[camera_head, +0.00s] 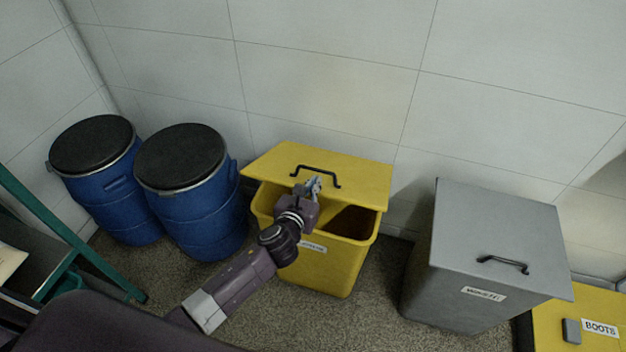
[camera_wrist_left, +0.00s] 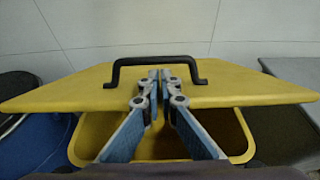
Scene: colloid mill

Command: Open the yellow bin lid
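The yellow bin (camera_head: 338,262) stands on the floor against the wall. Its yellow lid (camera_head: 358,180) is partly raised, and the dark inside shows under its front edge. The lid has a black handle (camera_head: 316,172), which also shows in the left wrist view (camera_wrist_left: 128,63). My left gripper (camera_head: 313,182) is at the front of the lid. In the left wrist view its fingertips (camera_wrist_left: 160,73) are almost together, just below the handle's crossbar, with nothing visible between them. Whether they touch the handle or lid is unclear. My right gripper is not in view.
Two blue drums with black lids (camera_head: 205,205) stand left of the bin. A closed grey bin (camera_head: 490,255) stands to its right, and a yellow box labelled BOOTS (camera_head: 560,310) is at the far right. A green frame (camera_head: 60,225) is at the left edge.

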